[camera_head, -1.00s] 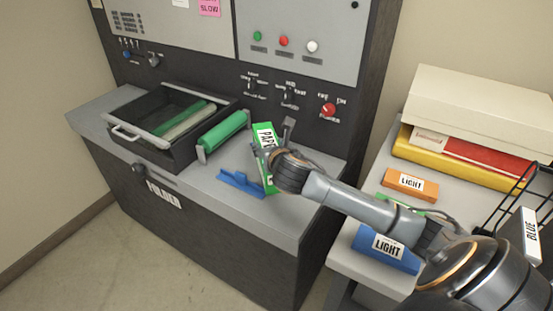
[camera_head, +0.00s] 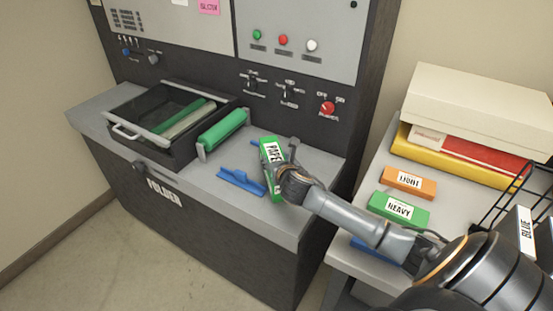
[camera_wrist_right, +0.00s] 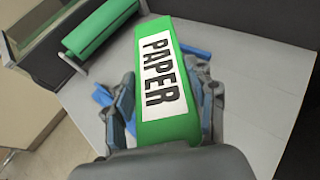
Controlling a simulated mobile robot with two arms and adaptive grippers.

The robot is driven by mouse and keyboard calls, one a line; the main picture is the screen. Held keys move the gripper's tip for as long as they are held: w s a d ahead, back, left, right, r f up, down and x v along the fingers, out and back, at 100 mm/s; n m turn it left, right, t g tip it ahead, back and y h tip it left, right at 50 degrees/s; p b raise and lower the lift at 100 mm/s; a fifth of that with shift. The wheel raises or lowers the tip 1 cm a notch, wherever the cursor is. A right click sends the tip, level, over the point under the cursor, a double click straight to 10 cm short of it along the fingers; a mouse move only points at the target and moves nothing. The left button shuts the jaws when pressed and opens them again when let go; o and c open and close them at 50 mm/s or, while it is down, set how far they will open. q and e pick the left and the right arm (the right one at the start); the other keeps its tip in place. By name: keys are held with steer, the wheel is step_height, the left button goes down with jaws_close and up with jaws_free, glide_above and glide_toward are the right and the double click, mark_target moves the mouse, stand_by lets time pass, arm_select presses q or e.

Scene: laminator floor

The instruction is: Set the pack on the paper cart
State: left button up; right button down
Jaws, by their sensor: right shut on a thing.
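The pack is a green box with a white label reading PAPER (camera_head: 269,152). It stands out above the grey folder counter in the head view, and its label faces up in the right wrist view (camera_wrist_right: 160,70). My right gripper (camera_head: 282,165) is shut on it, with a finger on each side in the wrist view (camera_wrist_right: 165,108). A blue holder (camera_head: 240,181) lies on the counter beside the pack. I cannot tell whether the pack touches the counter. No thing marked as the paper cart is readable; a grey-topped surface (camera_head: 360,225) stands at the right. My left gripper is not in view.
The right-hand surface holds an orange LIGHT box (camera_head: 408,183), a green HEAVY box (camera_head: 398,208), a blue box partly behind my arm, and stacked cartons (camera_head: 480,105). A black wire rack (camera_head: 505,195) stands at the right edge.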

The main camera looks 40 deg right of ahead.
steer(key=shift+r, duration=0.2)
steer(key=c, duration=0.8)
jaws_free()
steer(key=shift+f, duration=0.25)
steer(key=o, duration=0.4)
steer(key=shift+c, duration=0.2)
steer(key=shift+s+r, duration=0.1)
steer(key=shift+s, duration=0.1)
